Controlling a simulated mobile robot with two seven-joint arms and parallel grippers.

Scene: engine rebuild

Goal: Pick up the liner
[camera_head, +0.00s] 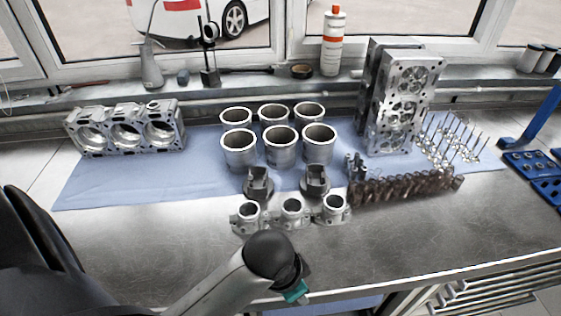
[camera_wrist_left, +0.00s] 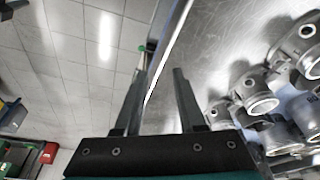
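Several open grey metal liners stand upright on the blue mat (camera_head: 95,190) in two rows in the head view. The front row has a left liner (camera_head: 239,152), a middle liner (camera_head: 281,152) and a right liner (camera_head: 318,150). The back row stands close behind, partly hidden by the front one. My left gripper is low at the bench's front edge in the head view, mostly hidden behind my wrist, well short of the liners. In the left wrist view its two fingers (camera_wrist_left: 158,75) are apart with nothing between them. My right gripper is not in view.
Two pistons (camera_head: 258,182) and several small flanged housings (camera_head: 292,212) lie between my left gripper and the liners. An engine block (camera_head: 125,130) stands left, cylinder heads (camera_head: 400,100) right. A camshaft row (camera_head: 405,188) lies front right. The bench's front left (camera_head: 150,245) is clear.

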